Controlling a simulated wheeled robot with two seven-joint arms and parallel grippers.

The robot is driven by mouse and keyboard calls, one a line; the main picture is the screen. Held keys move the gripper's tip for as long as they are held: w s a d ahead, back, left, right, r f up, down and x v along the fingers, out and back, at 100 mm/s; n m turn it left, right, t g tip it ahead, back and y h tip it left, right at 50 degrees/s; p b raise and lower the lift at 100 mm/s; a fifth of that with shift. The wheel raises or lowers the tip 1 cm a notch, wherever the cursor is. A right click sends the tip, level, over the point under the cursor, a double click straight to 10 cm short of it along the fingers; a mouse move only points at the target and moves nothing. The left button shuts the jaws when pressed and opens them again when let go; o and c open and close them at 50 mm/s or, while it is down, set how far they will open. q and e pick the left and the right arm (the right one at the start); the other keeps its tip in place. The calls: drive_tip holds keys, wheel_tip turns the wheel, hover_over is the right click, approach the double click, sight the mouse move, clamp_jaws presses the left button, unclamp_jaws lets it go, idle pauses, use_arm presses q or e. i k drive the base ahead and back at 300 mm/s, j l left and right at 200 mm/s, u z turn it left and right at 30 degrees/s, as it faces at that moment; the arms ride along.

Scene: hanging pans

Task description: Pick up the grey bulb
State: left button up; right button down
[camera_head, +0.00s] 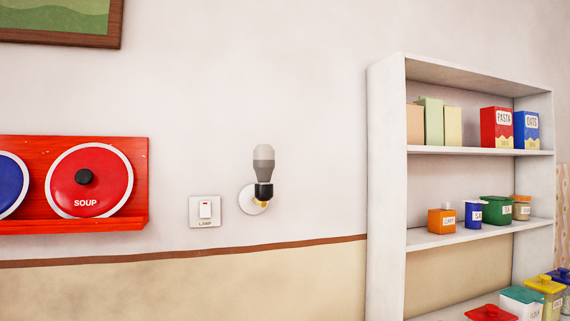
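The grey bulb (263,166) stands upright in a wall lamp, with a pale upper part and a darker grey lower part. Its lower end sits in a black socket (264,192) on a brass-coloured arm, joined to a round white wall plate (250,201). Neither of my grippers shows in the head view, so their place relative to the bulb cannot be told.
A white switch labelled LAMP (205,211) is left of the lamp. A red rack (142,170) holds a red SOUP lid (88,182) and a blue lid. A white shelf unit (385,180) with boxes and jars stands at the right. The wall around the bulb is clear.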

sight(264, 158)
drive_tip(key=i+l+u, duration=0.1)
drive_tip(key=l+u, duration=0.15)
drive_tip(key=u, duration=0.2)
drive_tip(key=i+l+u, duration=0.1)
drive_tip(key=l+u, duration=0.2)
drive_tip(key=u, duration=0.15)
drive_tip(key=l+u, duration=0.3)
drive_tip(key=u, duration=0.2)
drive_tip(key=l+u, duration=0.3)
drive_tip(key=u, duration=0.15)
